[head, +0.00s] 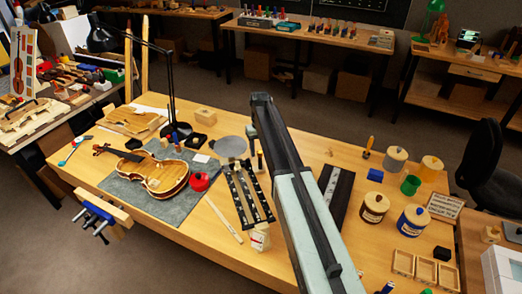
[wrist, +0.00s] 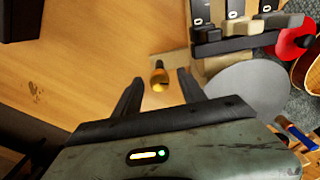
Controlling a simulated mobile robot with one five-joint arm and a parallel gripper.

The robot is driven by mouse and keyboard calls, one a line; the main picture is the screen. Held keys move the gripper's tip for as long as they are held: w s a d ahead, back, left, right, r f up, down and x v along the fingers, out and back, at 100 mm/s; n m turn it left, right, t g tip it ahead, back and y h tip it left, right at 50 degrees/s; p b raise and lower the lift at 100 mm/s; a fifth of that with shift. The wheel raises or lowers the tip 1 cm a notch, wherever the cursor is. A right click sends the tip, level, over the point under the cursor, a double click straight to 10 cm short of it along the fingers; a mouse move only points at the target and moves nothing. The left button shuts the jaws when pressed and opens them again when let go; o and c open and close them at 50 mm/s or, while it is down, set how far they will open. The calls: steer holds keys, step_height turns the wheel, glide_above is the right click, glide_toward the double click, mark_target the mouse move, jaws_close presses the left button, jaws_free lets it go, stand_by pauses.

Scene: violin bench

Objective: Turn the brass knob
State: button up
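The brass knob (wrist: 159,78) shows in the wrist view as a small, shiny golden-brown piece with a dark part. It is set on a small pale wooden block or plate (wrist: 172,64) on the bench. My gripper (wrist: 160,75) is open, with one dark finger on each side of the knob in the picture. I see clear gaps between the fingers and the knob; how far the tips are above it I cannot tell.
A round grey plate (wrist: 250,90) lies right of the knob in the wrist view, with a dark rack (wrist: 235,42) above it.

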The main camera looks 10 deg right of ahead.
mark_target(260, 151)
step_height(260, 151, up, 8)
steer(key=p, duration=0.8)
steer(key=shift+f, duration=0.1)
steer(key=shift+f, duration=0.1)
steer(key=s+f+m+b, duration=0.1)
steer(key=s+f+b, duration=0.1)
steer(key=s, duration=2.5)
steer(key=shift+s+a+m+b, duration=0.15)
steer(key=shift+s+m+b, duration=0.15)
steer(key=shift+s+m, duration=0.1)
steer(key=shift+f, duration=0.1)
stand_by(0.7)
